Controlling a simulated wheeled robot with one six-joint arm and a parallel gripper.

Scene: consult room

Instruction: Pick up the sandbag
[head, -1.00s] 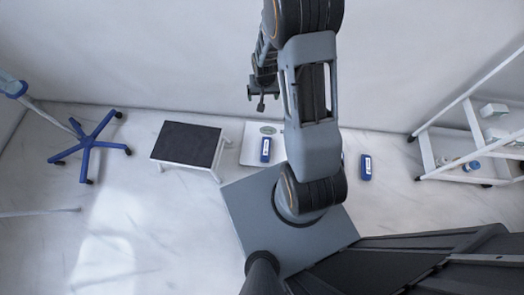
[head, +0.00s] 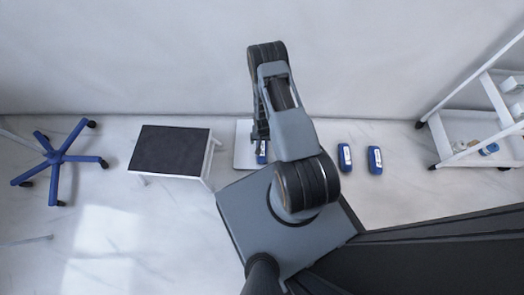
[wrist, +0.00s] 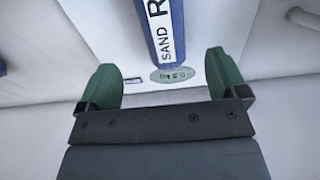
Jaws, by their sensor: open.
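A blue sandbag (head: 262,152) with a white label lies on a pale flat scale (head: 243,156), partly hidden by my arm in the head view. In the wrist view the sandbag (wrist: 163,18) shows the letters "SAND" and runs up out of the picture. The scale's oval green-grey display (wrist: 172,74) lies just beyond its end. My gripper (wrist: 163,82) is open, with its green fingertips set apart to either side of the sandbag's line. Nothing is held between them. The height of the fingers above the sandbag is hard to tell.
Two more blue sandbags, one (head: 345,158) and another (head: 375,160), lie on the floor to the right. A black-topped step stool (head: 170,150) stands left of the scale. A blue wheeled base (head: 58,160) is farther left, a white shelf cart (head: 480,130) at right. The wall is close behind.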

